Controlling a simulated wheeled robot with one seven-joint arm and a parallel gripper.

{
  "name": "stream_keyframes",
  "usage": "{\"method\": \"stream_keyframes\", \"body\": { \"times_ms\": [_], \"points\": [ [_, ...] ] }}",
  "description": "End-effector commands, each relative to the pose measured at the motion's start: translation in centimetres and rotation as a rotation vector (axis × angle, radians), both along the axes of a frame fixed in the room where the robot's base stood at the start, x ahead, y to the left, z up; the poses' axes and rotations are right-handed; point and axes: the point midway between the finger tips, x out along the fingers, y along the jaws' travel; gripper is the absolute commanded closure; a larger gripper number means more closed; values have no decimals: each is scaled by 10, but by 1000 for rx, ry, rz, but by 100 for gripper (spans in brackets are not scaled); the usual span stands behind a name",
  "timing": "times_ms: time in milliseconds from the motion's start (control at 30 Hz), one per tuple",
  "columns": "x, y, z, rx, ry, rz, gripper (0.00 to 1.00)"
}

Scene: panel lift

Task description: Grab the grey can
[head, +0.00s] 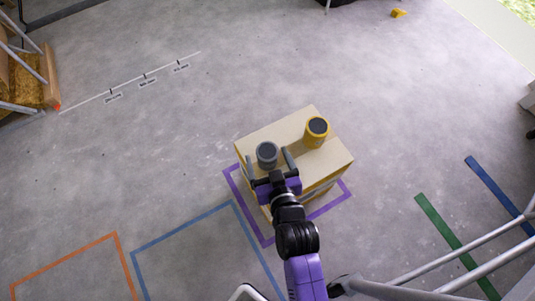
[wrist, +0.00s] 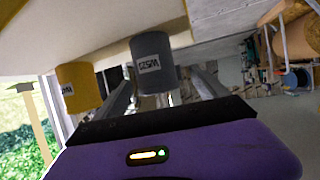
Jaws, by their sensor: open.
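The grey can (head: 267,153) stands near the left front part of the top of a light wooden box (head: 287,133). In the wrist view the grey can (wrist: 153,66) shows a white label. A yellow can (head: 316,131) stands further right on the same box and also shows in the wrist view (wrist: 78,88). My gripper (head: 269,162) is open at the front of the grey can. In the head view its fingers reach along the left and right sides of the can. I cannot tell whether they touch it.
The box stands within a purple floor outline (head: 265,239). Blue (head: 183,224) and orange (head: 66,262) outlines lie on the floor to the left. Green (head: 450,239) and blue (head: 492,182) strips lie to the right. The floor behind the box is clear.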

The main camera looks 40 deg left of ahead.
Motion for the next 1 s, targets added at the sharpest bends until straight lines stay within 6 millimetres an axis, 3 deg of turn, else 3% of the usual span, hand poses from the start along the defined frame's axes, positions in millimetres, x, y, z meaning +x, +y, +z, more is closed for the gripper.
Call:
{"method": "stream_keyframes", "body": {
  "times_ms": [333,667,1000],
  "points": [
    [29,33,-11,2,0,1,17],
    [32,36,-11,1,-1,0,19],
    [32,36,-10,1,-1,0,86]
  ]
}}
